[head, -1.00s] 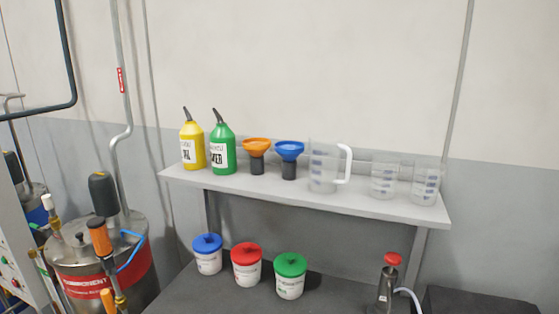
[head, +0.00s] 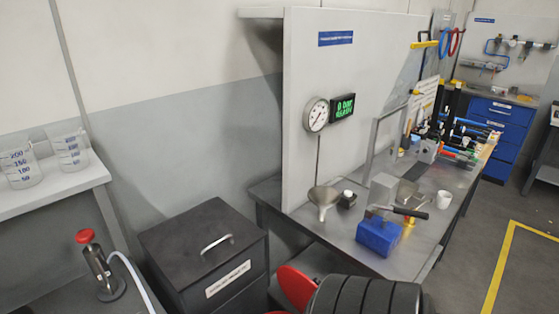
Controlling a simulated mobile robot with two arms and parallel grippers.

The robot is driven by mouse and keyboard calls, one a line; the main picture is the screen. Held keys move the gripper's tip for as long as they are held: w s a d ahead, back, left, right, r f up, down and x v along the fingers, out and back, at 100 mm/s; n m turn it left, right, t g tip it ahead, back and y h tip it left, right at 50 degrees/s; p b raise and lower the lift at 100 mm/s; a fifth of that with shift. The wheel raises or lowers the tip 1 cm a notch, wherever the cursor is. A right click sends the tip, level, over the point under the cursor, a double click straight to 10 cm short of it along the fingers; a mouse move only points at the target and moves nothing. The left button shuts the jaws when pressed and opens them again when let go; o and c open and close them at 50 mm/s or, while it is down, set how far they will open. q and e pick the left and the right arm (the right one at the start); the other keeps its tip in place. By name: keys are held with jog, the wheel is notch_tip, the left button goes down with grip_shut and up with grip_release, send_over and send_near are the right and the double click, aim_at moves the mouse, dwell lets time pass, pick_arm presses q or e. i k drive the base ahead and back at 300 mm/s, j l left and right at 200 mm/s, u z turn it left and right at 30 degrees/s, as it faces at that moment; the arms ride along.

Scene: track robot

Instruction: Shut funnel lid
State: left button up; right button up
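A grey metal funnel (head: 324,200) stands wide end up near the left end of the grey workbench at centre right, in front of a white panel. I cannot make out a separate lid on it. The orange and blue funnels from the earlier view are outside this picture. Neither of my grippers is in view.
A black cabinet (head: 236,282) with a handle on top stands left of the workbench (head: 395,240). A blue block (head: 378,236) and a white cup (head: 444,199) lie on the bench. Black tyre-like rings (head: 365,297) are in front. Open floor (head: 470,215) is at right.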

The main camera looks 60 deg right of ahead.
aim_at(298, 288)
jog(key=k+l, duration=0.3)
jog(key=k, duration=0.2)
jog(key=k+l, duration=0.35)
jog(key=k, duration=0.15)
jog(key=k+l, duration=0.1)
jog(key=l, duration=0.6)
jog(key=k+l+z, duration=0.15)
jog(key=l, duration=0.55)
jog(key=i+l, duration=0.4)
